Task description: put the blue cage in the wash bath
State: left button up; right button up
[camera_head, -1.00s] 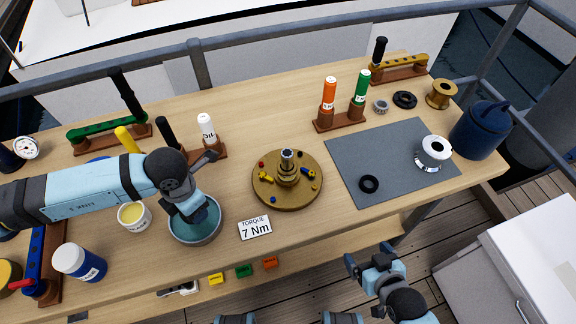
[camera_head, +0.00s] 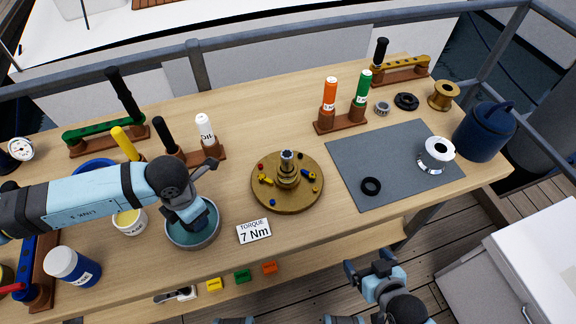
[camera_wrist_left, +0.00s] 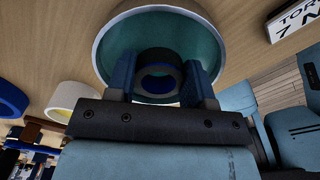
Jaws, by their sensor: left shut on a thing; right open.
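The wash bath (camera_head: 172,238) is a round grey bowl with teal liquid, left of centre on the bench. Its inside fills the upper middle of the left wrist view (camera_wrist_left: 112,48). My left gripper (camera_head: 196,218) points down into the bath. In the left wrist view its fingers are shut on the blue cage (camera_wrist_left: 160,55), a dark blue ring held over or in the liquid; I cannot tell whether it touches the bottom. In the head view the gripper hides the cage. My right gripper (camera_head: 367,263) is open and empty in front of the bench.
A grey mat (camera_head: 350,170) holds a black ring (camera_head: 371,186) and silver wheel part (camera_head: 437,153).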

pick_arm(q)
jog(key=shift+f+b, duration=0.4)
jog(key=shift+f, duration=0.2)
jog(key=o, duration=1)
jog(key=shift+o, duration=0.2)
notch_tip(320, 180, up, 14)
jog(key=shift+b, duration=0.3)
jog(key=shift+f, duration=0.1)
